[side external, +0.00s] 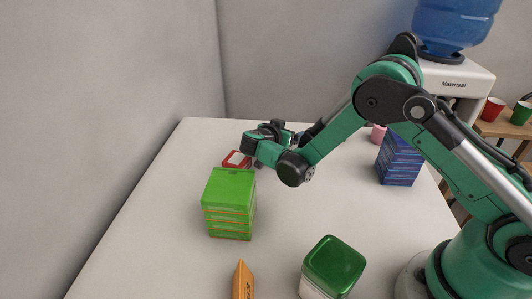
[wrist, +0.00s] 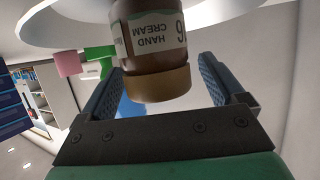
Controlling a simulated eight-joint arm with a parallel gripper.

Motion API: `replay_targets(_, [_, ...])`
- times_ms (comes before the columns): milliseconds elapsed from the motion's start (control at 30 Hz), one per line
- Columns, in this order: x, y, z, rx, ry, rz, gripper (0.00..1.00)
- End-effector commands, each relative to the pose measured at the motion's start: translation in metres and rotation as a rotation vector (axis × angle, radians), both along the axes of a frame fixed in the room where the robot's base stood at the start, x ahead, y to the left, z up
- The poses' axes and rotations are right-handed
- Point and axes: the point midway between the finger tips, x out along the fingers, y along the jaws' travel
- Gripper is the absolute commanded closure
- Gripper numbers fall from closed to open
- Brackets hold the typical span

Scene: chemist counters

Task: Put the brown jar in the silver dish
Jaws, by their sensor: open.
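A brown jar (wrist: 155,50) with a tan lid and a "HAND CREAM" label shows upside down in the wrist view. Its far end is cut off by the top edge. My gripper (wrist: 162,78) is open, with one blue-grey finger on each side of the lid and a visible gap to each. A pale round rim (wrist: 60,32), which looks like the silver dish, curves behind the jar. I cannot tell whether the jar stands inside it. In the side view, my gripper (side external: 274,130) is low over the far part of the counter, and I cannot make out jar or dish there.
A red box (side external: 237,160) and a stack of green boxes (side external: 229,203) stand near my gripper. Blue boxes (side external: 398,160) and a pink item (side external: 378,133) are to the right. A green-lidded container (side external: 334,264) and an orange box (side external: 243,281) are in front. The counter's left side is clear.

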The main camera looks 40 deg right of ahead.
Motion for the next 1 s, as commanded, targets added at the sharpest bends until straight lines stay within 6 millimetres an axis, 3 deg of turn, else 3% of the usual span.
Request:
replay_targets(200, [-0.014, 0.036, 0.016, 0.0, 0.0, 0.004, 0.11])
replay_targets(400, [-0.023, 0.055, 0.025, 0.002, 0.004, 0.003, 0.11])
replay_targets(667, [-0.034, 0.048, 0.055, 0.1, 0.211, 0.133, 0.11])
replay_targets(867, [-0.065, 0.042, 0.086, 0.235, 0.432, 0.385, 0.11])
replay_targets(1000, [-0.097, 0.045, 0.1, 0.309, 0.523, 0.591, 0.11])
